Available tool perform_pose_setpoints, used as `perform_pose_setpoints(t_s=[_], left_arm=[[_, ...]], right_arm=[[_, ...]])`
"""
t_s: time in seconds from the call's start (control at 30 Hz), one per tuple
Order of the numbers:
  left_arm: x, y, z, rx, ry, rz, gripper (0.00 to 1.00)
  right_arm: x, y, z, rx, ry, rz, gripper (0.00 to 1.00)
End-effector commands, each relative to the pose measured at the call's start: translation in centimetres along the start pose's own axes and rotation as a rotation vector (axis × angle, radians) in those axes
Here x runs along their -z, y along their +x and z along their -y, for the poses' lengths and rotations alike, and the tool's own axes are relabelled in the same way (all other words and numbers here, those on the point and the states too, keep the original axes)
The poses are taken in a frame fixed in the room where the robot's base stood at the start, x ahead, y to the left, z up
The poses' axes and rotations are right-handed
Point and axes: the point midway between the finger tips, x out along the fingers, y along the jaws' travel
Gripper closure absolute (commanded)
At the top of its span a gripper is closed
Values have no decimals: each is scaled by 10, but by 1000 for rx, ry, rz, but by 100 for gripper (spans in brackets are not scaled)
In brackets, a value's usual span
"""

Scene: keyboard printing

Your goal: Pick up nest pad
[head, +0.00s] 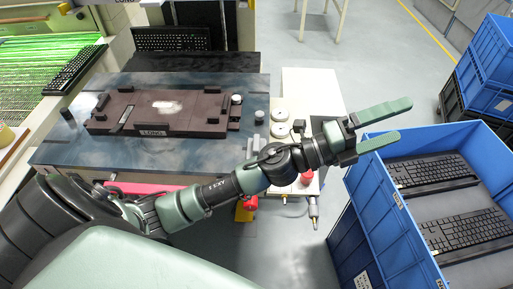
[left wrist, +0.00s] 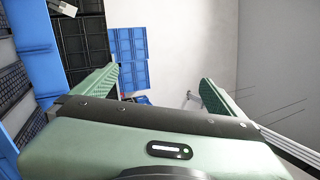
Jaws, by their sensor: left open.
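A dark brown plate with raised blocks and a "LONG" label, which looks like the nest pad (head: 185,112), lies flat on the blue-grey work table (head: 55,150) at the left of the head view. My left gripper (head: 400,120) is open and empty. It is well to the right of the plate, by the near blue crate's upper left corner. In the left wrist view its two green fingers (left wrist: 155,95) are spread with nothing between them. My right gripper is not in view.
A blue crate (head: 368,195) at the right holds black keyboards (head: 465,232). More blue crates (head: 495,50) are stacked behind it. A keyboard (head: 72,72) lies by the green-lit machine, another (head: 172,38) at the back. Grey floor (head: 385,60) is open beyond.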

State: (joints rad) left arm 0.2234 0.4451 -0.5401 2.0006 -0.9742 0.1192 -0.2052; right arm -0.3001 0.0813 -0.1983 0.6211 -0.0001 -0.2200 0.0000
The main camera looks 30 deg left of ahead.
Motion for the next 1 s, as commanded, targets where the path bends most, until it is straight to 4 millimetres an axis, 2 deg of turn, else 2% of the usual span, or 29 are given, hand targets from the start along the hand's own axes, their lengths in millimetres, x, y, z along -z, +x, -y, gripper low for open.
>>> perform_pose_setpoints(t_s=[0.03, 0.1, 0.17, 0.23, 0.27, 0.3, 0.37, 0.4, 0.5, 0.6, 0.7, 0.77, 1.0], left_arm=[[22, 9, -3, -6, 158, -174, 0], [53, 5, -24, -44, 369, -431, 0], [66, -9, -52, -106, 542, -648, 0], [62, -38, -90, -216, 721, -897, 0], [52, -53, -106, -277, 789, -1000, 0], [35, -76, -126, -366, 868, -1131, 0], [-2, -111, -146, -517, 957, -1308, 0], [-29, -135, -154, -622, 999, -1411, 0], [-96, -188, -153, -880, 1037, -1611, 0], [-145, -226, -137, -1083, 1022, -1729, 0], [-170, -247, -123, -1200, 994, -1790, 0], [-178, -255, -120, -1237, 981, -1806, 0], [-178, -271, -139, -1254, 971, -1817, 0]], right_arm=[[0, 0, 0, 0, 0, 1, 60], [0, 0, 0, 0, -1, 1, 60], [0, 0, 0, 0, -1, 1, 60], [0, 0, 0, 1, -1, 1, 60], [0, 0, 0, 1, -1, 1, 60], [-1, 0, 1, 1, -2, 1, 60], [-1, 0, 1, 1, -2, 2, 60], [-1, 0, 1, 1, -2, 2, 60], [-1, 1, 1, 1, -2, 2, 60], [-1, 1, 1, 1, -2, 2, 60], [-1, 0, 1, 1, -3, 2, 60], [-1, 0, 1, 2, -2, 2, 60], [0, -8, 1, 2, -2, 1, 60]])
